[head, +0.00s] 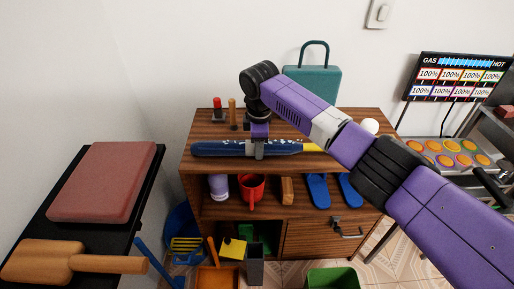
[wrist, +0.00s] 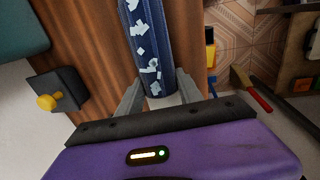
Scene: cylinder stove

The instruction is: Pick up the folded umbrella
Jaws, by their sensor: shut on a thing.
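The folded umbrella (head: 215,148) is dark blue with pale patches and a yellow end at its right. It lies level along the front edge of the wooden cabinet's top in the head view. I cannot tell whether it touches the top. My gripper (head: 259,152) points down and is shut around the umbrella's middle. In the wrist view the umbrella (wrist: 150,45) runs up the picture from between the two grey fingers of my gripper (wrist: 158,98). The part under the gripper's body is hidden.
The wooden cabinet (head: 192,170) holds a red mug (head: 251,188), a purple cup (head: 218,186) and blue slippers (head: 318,191). A teal case (head: 313,83) stands behind on its top. A black table (head: 150,165) is at left. A green bin (head: 333,279) is on the floor.

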